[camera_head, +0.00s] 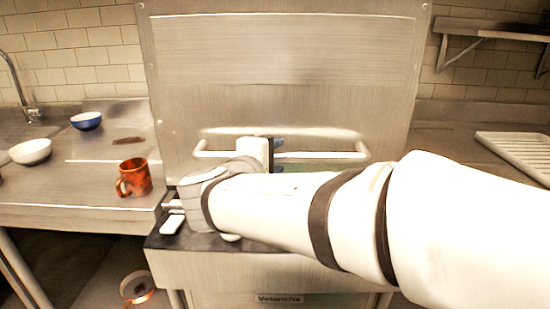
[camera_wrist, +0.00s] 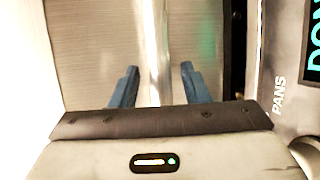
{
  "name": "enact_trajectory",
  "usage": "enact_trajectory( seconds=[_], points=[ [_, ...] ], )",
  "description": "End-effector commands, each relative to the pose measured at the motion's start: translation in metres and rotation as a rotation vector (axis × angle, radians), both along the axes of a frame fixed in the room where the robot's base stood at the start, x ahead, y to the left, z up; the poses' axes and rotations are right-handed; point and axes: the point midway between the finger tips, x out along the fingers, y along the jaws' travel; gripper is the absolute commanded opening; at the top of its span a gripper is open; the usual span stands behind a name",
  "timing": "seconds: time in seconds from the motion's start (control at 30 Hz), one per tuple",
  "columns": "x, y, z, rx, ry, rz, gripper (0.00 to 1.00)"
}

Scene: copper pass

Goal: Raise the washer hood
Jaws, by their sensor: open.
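The washer hood (camera_head: 280,100) is a tall brushed-steel box in the middle of the head view. Its front reaches down toward a dark ledge, and my arm hides much of its lower edge. A pale horizontal bar handle (camera_head: 320,154) runs across its front. My gripper (camera_head: 278,150) is at the middle of this handle, its blue fingertips just showing. In the wrist view, my gripper (camera_wrist: 158,80) is open. The handle (camera_wrist: 154,40) runs between its two fingers, with a visible gap on each side.
Left on the steel counter are an orange mug (camera_head: 134,178), a white bowl (camera_head: 30,151) and a blue bowl (camera_head: 87,121). A white rack (camera_head: 520,152) lies on the right counter. A wall shelf (camera_head: 490,28) is above it. The wrist view shows a lit panel (camera_wrist: 312,60).

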Motion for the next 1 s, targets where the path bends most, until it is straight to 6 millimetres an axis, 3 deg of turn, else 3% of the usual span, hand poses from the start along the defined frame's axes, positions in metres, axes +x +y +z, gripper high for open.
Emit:
enact_trajectory(
  seconds=[0.2, 0.53, 1.0],
  points=[
    [0.021, -0.01, -0.005, -0.001, 0.001, -0.002, 0.41],
    [0.025, -0.012, -0.005, 0.0, 0.001, 0.0, 0.41],
    [0.024, -0.011, -0.005, 0.0, 0.001, 0.001, 0.04]
  ],
)
